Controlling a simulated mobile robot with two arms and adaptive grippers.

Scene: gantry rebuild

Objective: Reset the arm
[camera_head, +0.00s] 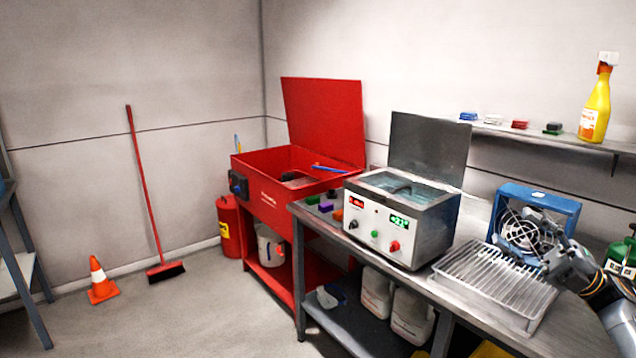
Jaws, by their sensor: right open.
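My right arm comes in from the right edge, above the right end of the grey workbench (467,300). Its gripper (548,246) is open and points left, in front of the blue-framed fan (552,200) and just behind the wire rack (497,278). I see nothing held in it; the fingertips are hard to make out against the fan. My left gripper is not in view.
An open ultrasonic cleaner (385,232) stands on the bench, left of the rack. A red parts washer (262,203) with raised lid is further left. A shelf (560,143) holds a yellow spray bottle (595,107). The left floor has a cone (101,282) and broom (165,271).

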